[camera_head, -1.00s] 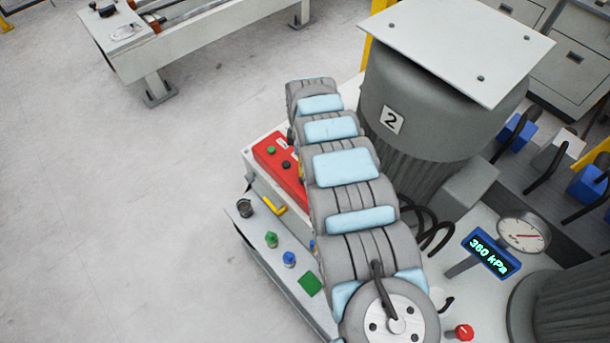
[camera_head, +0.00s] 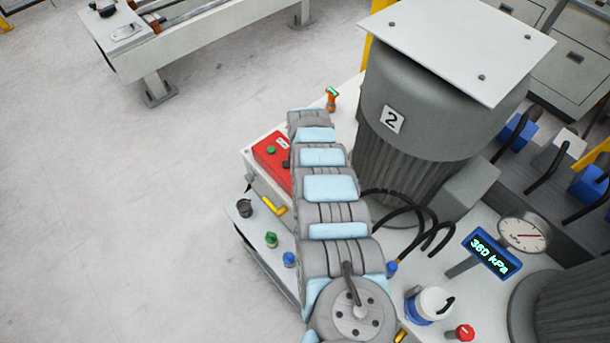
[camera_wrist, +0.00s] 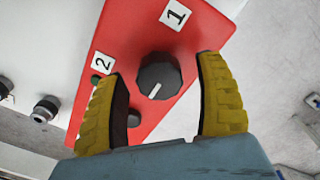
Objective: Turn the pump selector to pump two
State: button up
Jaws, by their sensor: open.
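The selector is a dark round knob (camera_wrist: 160,75) with a short white line, on a red panel (camera_wrist: 132,119) in the wrist view. The white line lies toward the knob's lower left in the picture. A label "1" (camera_wrist: 175,15) is above right of the knob and a label "2" (camera_wrist: 103,62) is to its left. My gripper (camera_wrist: 160,70) is open, its yellow fingers on either side of the knob in the picture. I cannot tell whether they touch it.
A grey motor marked 2 (camera_head: 420,110) stands right of my arm, with black hoses (camera_head: 405,203) below it. A "360 kPa" display (camera_head: 491,252), a gauge (camera_head: 523,233) and a red knob (camera_head: 464,333) are at lower right. Open floor lies to the left.

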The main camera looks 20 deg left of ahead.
jog(key=c, duration=1.2)
jog(key=shift+m, duration=0.3)
jog(key=m, duration=0.3)
jog(key=shift+m+p, duration=0.4)
jog(key=m+p, duration=0.1)
jog(key=m, duration=0.3)
jog(key=m+p, duration=0.1)
jog(key=m, duration=0.4)
jog(key=shift+m+p, duration=0.3)
jog(key=shift+m, duration=0.1)
jog(key=shift+m+p, duration=0.55)
jog(key=shift+m, duration=1.35)
